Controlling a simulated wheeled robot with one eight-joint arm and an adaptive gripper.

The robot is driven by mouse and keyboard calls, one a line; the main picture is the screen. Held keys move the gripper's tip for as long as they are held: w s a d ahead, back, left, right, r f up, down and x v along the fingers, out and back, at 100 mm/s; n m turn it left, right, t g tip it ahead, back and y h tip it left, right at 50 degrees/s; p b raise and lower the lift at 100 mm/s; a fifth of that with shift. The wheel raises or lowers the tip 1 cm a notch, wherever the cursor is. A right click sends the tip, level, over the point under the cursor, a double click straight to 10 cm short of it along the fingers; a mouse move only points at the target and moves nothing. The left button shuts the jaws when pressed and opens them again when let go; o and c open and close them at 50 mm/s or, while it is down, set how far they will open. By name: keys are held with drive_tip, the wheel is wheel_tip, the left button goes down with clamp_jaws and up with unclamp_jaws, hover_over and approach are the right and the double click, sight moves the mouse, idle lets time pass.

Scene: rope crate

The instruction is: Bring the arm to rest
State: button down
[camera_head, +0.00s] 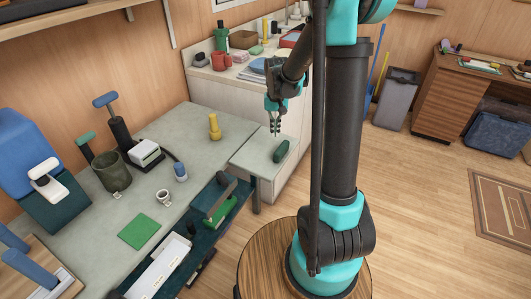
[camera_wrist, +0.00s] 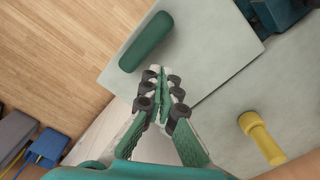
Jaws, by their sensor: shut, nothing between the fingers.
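My gripper (camera_head: 276,130) is shut and empty. In the head view it hangs from my arm above the small grey side table (camera_head: 250,158), fingers pointing down. A dark green cylinder (camera_head: 281,152) lies on that table, just below and to the right of the fingertips. In the wrist view my closed gripper (camera_wrist: 160,74) is in the middle, and the green cylinder (camera_wrist: 146,41) lies beyond the fingertips, apart from them. A yellow post-like object (camera_head: 214,127) stands on the larger grey table and also shows in the wrist view (camera_wrist: 262,138).
The larger grey table (camera_head: 195,116) holds a green mat (camera_head: 139,231), a white mug (camera_head: 163,197), a dark green pot (camera_head: 112,172) and several tools. A counter (camera_head: 205,75) with red mugs (camera_head: 221,61) stands behind. Open wooden floor (camera_head: 420,200) lies to the right.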

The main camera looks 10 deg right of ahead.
drive_tip(key=shift+r, duration=0.5)
drive_tip(key=s+d+f+t, duration=0.1)
drive_tip(key=s+d+t, duration=0.1)
drive_tip(key=s, duration=0.9)
drive_tip(key=s+d+f+n+t, duration=0.1)
drive_tip(key=s+d+t, duration=0.1)
drive_tip(key=s, duration=0.9)
